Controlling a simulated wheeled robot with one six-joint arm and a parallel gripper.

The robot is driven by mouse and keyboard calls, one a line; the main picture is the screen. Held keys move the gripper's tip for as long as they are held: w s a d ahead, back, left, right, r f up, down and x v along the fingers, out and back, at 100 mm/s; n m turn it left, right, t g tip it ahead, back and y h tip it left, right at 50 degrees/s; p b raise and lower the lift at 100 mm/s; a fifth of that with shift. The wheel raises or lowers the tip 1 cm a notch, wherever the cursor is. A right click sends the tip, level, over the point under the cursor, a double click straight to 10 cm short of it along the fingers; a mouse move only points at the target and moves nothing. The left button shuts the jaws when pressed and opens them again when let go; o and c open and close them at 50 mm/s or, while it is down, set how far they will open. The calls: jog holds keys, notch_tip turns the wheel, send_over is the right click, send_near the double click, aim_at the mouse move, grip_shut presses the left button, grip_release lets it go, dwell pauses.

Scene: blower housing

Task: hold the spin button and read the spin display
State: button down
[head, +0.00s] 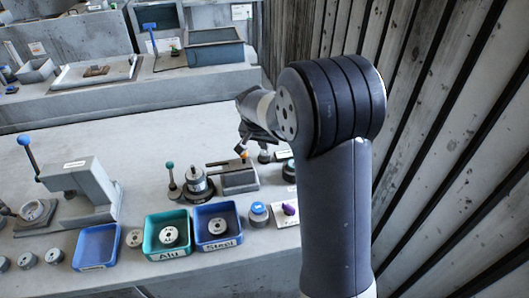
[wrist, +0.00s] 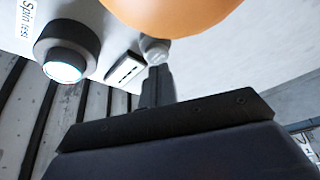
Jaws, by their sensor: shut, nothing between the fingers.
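My gripper (wrist: 156,68) is shut and empty, its fingers together in the wrist view. A small light grey round piece (wrist: 155,48) shows right at the fingertips. It may be the spin button, but I cannot tell whether the fingers touch or press it. A "Spin test" label (wrist: 27,18) lies on the pale panel beside a dark round housing (wrist: 65,52) with a bright, pale cyan face. A small pale plate with a dark window (wrist: 124,70) sits nearer the fingers; no reading is legible. In the head view my arm hides much of this station.
In the head view, a grey block fixture (head: 236,178) stands left of my arm. Blue (head: 96,266) and teal (head: 148,252) trays lie in front. A slatted wall (head: 440,150) bounds the right.

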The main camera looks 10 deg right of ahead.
aim_at(264, 153)
jog(key=shift+s+f+b, duration=0.15)
jog(key=shift+f+b, duration=0.75)
jog(key=shift+f, duration=0.25)
jog(key=shift+s+f, duration=0.1)
jog(key=shift+s, duration=0.05)
dwell(0.7)
jog(key=shift+w+d+r+p, duration=0.1)
jog(key=shift+w+r+p, duration=0.05)
jog(key=shift+r+p, duration=0.55)
jog(key=shift+w+d+r+p, duration=0.15)
jog(key=shift+r+p, duration=0.25)
jog(key=shift+r, duration=0.5)
jog(key=shift+a+r+p, duration=0.15)
jog(key=shift+r+p, duration=0.5)
jog(key=shift+r, duration=0.45)
jog(key=shift+a+r+p, duration=0.1)
jog(key=shift+r+p, duration=0.55)
jog(key=shift+r, duration=0.4)
jog(key=shift+f, duration=0.15)
jog(key=shift+f+b, duration=1.9)
jog(key=shift+f, duration=0.9)
